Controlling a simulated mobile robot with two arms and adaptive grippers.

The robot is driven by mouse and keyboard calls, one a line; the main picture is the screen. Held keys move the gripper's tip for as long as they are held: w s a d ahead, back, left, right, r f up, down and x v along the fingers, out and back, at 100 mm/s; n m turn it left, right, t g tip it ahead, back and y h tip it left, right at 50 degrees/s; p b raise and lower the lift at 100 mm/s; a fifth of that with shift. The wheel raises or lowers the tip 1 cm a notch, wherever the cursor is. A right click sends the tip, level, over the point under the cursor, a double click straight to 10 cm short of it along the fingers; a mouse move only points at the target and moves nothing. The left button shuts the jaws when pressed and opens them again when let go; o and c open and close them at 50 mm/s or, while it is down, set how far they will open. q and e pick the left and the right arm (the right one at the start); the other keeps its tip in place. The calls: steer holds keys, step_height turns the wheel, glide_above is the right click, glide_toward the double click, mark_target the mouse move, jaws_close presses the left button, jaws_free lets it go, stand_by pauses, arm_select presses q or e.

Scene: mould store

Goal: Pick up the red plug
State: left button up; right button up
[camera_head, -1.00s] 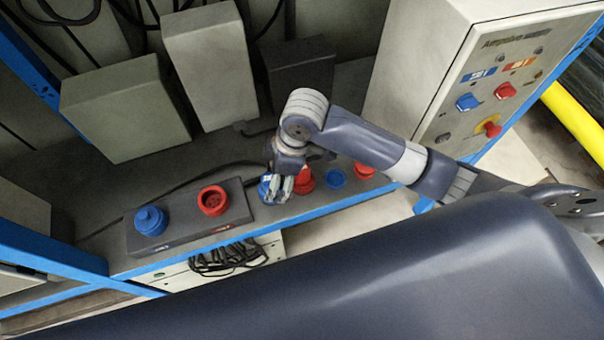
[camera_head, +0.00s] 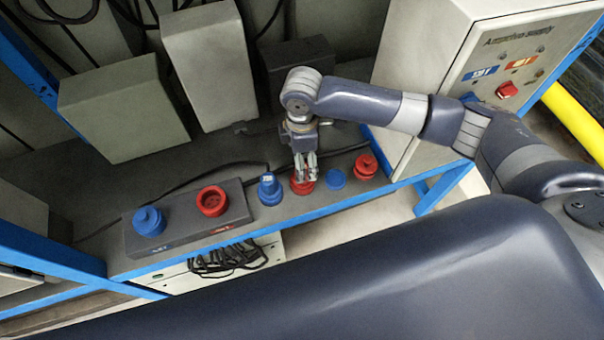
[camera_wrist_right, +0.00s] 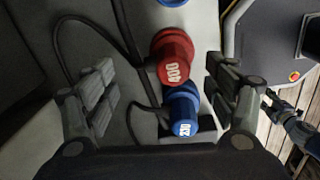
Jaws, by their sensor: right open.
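The red plug (camera_head: 301,187), marked 400, stands on the grey shelf under my right gripper and is partly hidden by its fingers in the head view. In the right wrist view the red plug (camera_wrist_right: 173,57) shows between the open fingers, near the level of their tips. My right gripper (camera_head: 306,178) is open and empty, pointing down; its two fingers also show in the wrist view (camera_wrist_right: 160,78). A blue plug (camera_head: 270,190), marked 230, stands close to the left of the red one, and shows below it in the wrist view (camera_wrist_right: 183,110).
A dark block (camera_head: 180,236) left carries a blue fitting (camera_head: 149,221) and a red socket (camera_head: 212,201). A flat blue piece (camera_head: 336,179) and another red piece (camera_head: 366,166) lie to the right. A control cabinet (camera_head: 435,45) stands at right; cables run behind the plugs.

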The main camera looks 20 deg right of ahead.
mark_target(306, 184)
step_height(306, 184, down, 5)
steer(key=shift+s+a+r, duration=0.1)
steer(key=c, duration=1.2)
